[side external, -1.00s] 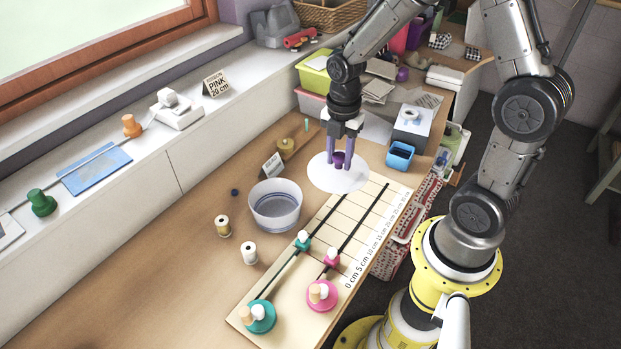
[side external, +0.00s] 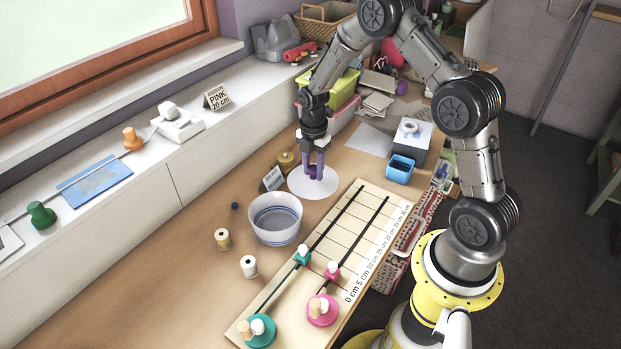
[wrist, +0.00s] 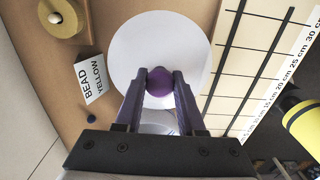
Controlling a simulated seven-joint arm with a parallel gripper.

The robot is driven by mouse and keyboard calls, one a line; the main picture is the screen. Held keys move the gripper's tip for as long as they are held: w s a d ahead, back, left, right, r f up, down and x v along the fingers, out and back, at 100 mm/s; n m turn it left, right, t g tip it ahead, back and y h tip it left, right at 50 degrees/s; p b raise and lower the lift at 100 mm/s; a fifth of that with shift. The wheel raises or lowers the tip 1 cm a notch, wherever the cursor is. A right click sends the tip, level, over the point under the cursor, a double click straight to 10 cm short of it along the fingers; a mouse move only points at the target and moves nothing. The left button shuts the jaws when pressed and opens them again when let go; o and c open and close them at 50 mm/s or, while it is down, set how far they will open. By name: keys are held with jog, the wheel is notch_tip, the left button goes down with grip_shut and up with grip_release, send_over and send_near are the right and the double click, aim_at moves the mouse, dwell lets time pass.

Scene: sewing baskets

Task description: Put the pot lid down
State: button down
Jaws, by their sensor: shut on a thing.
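The pot lid (side external: 300,187) is a flat white disc with a purple knob. My gripper (side external: 314,172) is shut on the purple knob, which also shows between the fingers in the wrist view (wrist: 159,82). The lid looks level, just behind the white bowl-like pot (side external: 275,220) with blue bands. In the wrist view the lid (wrist: 150,45) covers part of the pot (wrist: 160,122). I cannot tell whether the lid touches the table.
A measuring board (side external: 335,260) with two dark rails lies right of the pot. Two more spools are in front.

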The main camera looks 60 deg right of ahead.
aim_at(310, 179)
jog(key=shift+w+d+f, duration=0.15)
jog(key=shift+w+f, duration=0.4)
jog(key=shift+f, duration=1.65)
jog(key=shift+f, duration=0.1)
jog(key=c, duration=0.5)
grip_release()
